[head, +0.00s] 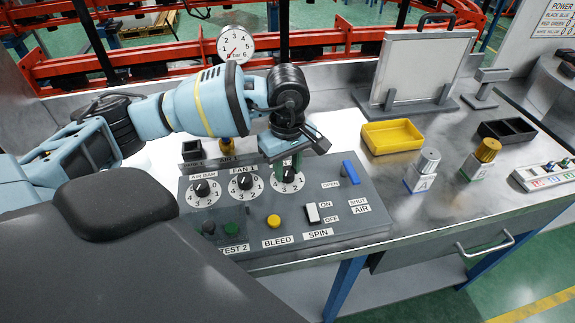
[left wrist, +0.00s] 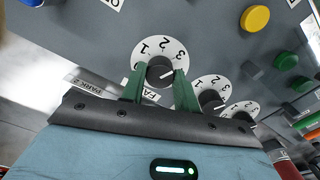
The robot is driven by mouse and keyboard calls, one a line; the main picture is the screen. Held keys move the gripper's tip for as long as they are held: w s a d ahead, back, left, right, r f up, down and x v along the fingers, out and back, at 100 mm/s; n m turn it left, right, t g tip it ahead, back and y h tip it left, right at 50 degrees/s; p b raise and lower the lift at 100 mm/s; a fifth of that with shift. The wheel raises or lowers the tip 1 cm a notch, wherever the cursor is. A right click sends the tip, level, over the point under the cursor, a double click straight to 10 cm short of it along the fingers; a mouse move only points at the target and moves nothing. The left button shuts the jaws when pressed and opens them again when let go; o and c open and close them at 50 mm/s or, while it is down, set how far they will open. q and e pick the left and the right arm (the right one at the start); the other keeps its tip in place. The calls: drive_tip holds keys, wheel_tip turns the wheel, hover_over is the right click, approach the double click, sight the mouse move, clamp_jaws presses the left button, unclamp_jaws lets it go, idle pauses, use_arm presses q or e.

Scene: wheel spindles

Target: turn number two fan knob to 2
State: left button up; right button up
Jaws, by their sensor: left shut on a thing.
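The grey control panel (head: 340,232) carries three numbered dials in a row. The rightmost dial (head: 288,187) has a black knob, and my left gripper (head: 289,166) is on it from above. In the left wrist view, the green fingers of the gripper (left wrist: 160,90) stand on either side of this knob (left wrist: 159,71), shut on it. The dial face (left wrist: 163,46) shows 1, 2 and 3; a pale line on the knob is small, so its exact setting is hard to read. The label behind it is partly hidden. My right gripper is out of view.
FAN 1 knob (head: 243,182) and AIR BAR knob (head: 201,188) are close on the left. A yellow BLEED button (head: 273,221), white SPIN switch (head: 312,213) and blue lever (head: 350,172) are nearby. A yellow tray (head: 413,147) stands behind right.

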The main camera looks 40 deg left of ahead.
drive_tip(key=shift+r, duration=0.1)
use_arm(q)
drive_tip(key=n+p, duration=0.1)
drive_tip(key=n, duration=0.4)
drive_tip(key=shift+r+n, duration=0.1)
drive_tip(key=shift+n, duration=0.2)
drive_tip(key=shift+n+p, duration=0.85)
drive_tip(key=shift+n, duration=1.15)
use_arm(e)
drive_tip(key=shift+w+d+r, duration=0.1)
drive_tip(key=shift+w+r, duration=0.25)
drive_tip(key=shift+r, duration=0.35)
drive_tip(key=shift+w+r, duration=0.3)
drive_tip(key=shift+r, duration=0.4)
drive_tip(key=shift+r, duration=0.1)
use_arm(q)
drive_tip(key=o, duration=1)
drive_tip(key=shift+c, duration=0.2)
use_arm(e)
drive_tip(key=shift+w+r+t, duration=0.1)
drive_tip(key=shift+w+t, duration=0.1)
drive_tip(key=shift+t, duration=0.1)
